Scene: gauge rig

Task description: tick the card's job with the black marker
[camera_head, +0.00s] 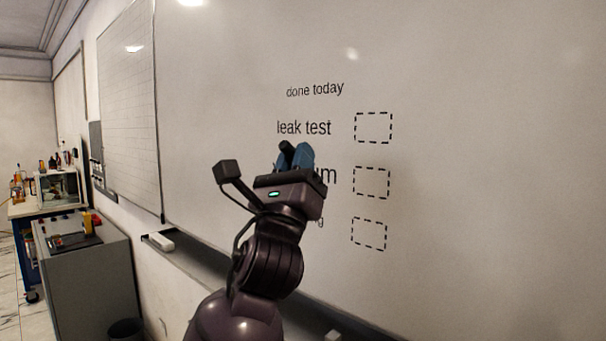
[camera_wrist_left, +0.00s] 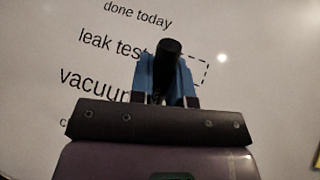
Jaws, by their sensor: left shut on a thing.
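The whiteboard (camera_head: 450,90) carries the heading "done today" and a list with dashed boxes. The "leak test" box (camera_head: 373,128), the second box (camera_head: 371,182) and the third box (camera_head: 368,233) all look empty. In the left wrist view the second line reads "vacuum" in part. My left gripper (camera_head: 295,158) has blue fingers shut on the black marker (camera_head: 287,149), in front of the list and left of the boxes. The marker (camera_wrist_left: 168,60) also shows between the fingers in the left wrist view. I cannot tell whether its tip touches the board. The card is not seen.
A ledge (camera_head: 205,262) runs under the board, with a white eraser-like block (camera_head: 160,240) at its left end. A grey cabinet (camera_head: 85,275) and a bench with bottles (camera_head: 35,205) stand at the left. The board right of the boxes is clear.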

